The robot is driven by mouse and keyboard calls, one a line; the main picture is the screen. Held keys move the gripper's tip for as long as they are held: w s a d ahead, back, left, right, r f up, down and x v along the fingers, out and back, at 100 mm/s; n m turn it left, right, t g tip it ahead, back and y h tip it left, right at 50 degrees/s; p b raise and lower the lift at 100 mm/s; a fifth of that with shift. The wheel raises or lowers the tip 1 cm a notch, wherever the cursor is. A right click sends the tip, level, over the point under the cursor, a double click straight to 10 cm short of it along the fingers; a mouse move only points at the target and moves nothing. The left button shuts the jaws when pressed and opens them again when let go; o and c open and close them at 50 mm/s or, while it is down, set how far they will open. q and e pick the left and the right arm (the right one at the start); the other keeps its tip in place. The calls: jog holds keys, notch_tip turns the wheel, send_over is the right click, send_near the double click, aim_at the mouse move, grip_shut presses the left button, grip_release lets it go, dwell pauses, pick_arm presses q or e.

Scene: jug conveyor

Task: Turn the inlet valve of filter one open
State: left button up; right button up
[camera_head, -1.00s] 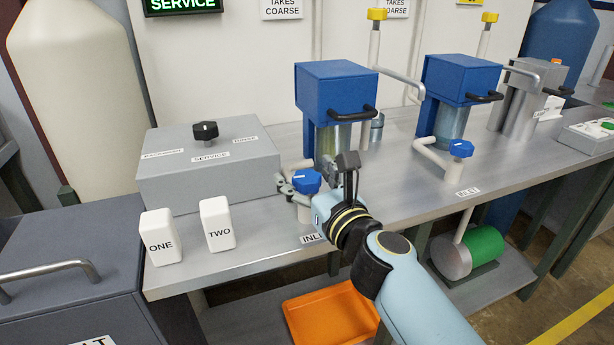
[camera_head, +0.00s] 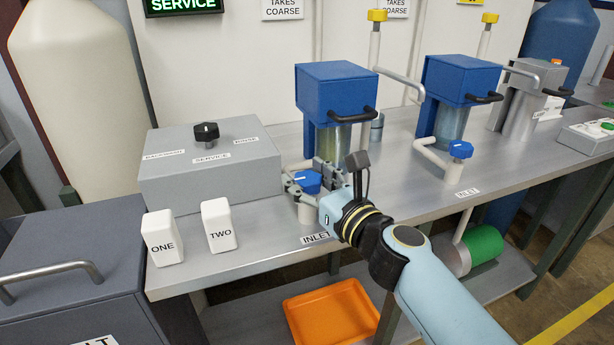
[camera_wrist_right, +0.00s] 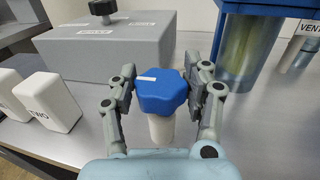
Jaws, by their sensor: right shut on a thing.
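The blue inlet valve knob (camera_head: 308,181) of the left filter sits on a short white stem above the bench, behind the INLET label (camera_head: 316,238). My right gripper (camera_head: 311,180) is shut on this knob, one finger on each side. In the right wrist view the blue knob (camera_wrist_right: 162,92) sits between the two fingers (camera_wrist_right: 160,90), and its white pointer mark lies on the upper left of its top. The left filter (camera_head: 336,92) has a blue head over a clear bowl with a yellowish tint. My left gripper is not in view.
A grey box (camera_head: 209,168) with a black selector knob (camera_head: 205,132) stands left of the valve. White blocks ONE (camera_head: 162,238) and TWO (camera_head: 219,226) stand at the front left. The second filter (camera_head: 456,82) and its blue valve (camera_head: 460,149) are to the right.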

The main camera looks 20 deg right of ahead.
jog(key=o, duration=1.2)
jog(key=shift+s, duration=0.15)
jog(key=v, duration=1.2)
jog(key=shift+f, duration=0.1)
